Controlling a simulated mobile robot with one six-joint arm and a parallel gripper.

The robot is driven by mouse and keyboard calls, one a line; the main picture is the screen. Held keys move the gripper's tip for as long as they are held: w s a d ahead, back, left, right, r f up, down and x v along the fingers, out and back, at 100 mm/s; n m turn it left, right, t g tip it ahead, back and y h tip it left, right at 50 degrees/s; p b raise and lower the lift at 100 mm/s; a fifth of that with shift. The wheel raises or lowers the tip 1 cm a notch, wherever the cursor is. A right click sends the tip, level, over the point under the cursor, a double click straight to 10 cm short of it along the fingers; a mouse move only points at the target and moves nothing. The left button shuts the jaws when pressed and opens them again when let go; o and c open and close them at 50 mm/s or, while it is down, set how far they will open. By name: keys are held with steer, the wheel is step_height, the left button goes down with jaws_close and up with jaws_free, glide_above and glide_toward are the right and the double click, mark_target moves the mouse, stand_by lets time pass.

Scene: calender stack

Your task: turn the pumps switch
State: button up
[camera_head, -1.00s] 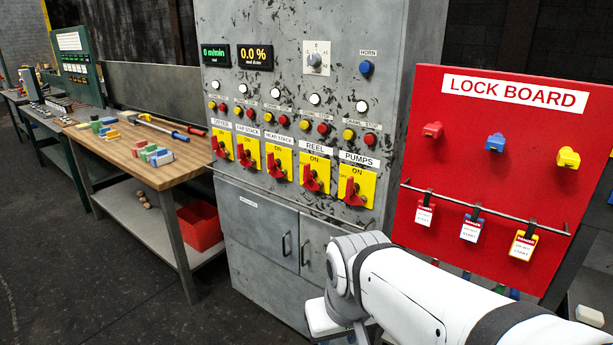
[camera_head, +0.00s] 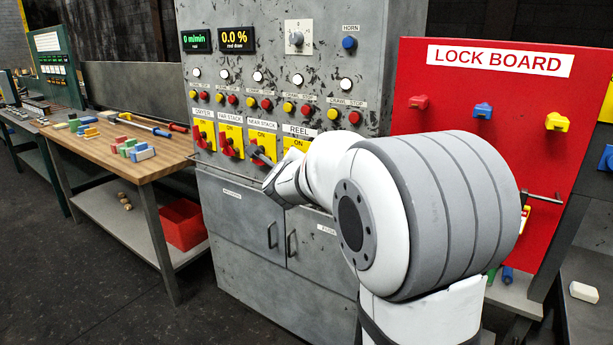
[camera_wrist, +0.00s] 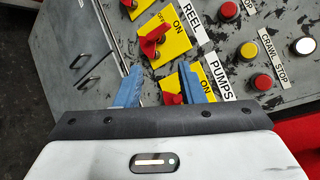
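The pumps switch, a red handle (camera_wrist: 172,98) on a yellow ON plate (camera_wrist: 206,83), shows in the wrist view beside the PUMPS label (camera_wrist: 221,83). My gripper (camera_wrist: 162,84) is open, with its two blue fingers apart. In that view the red handle lies between the fingers, close to the right one, which covers part of the plate. I cannot tell whether the fingers touch it. In the head view my arm hides the pumps switch, and the gripper (camera_head: 262,160) shows in front of the panel.
The reel switch (camera_wrist: 152,40) sits right beside the pumps switch, above it in the wrist view. Crawl and stop buttons (camera_wrist: 261,82) are near. The red lock board (camera_head: 415,65) stands right of the cabinet. A wooden workbench (camera_head: 105,160) is at the left.

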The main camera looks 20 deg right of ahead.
steer(key=w+d+f+m+g+h, duration=0.1)
steer(key=w+d+m+h, duration=0.2)
steer(key=d+m, duration=0.2)
steer(key=w+d+f+m+g+h+b, duration=0.1)
steer(key=w+d+f+m+h, duration=0.1)
steer(key=d+m, duration=0.4)
steer(key=w+d+f+m+g+h, duration=0.1)
steer(key=w+d+f+m+h, duration=0.1)
steer(key=w+d+m+h, duration=0.2)
steer(key=shift+w+d+f+m+g+h+b, duration=0.1)
steer(key=shift+d+m+g+h+b, duration=0.15)
steer(key=shift+d+m, duration=0.45)
steer(key=shift+d+m+g+h+b, duration=0.15)
steer(key=shift+d+m+h, duration=0.2)
steer(key=shift+m, duration=0.75)
steer(key=shift+c, duration=0.4)
steer(key=shift+a, duration=0.1)
jaws_close()
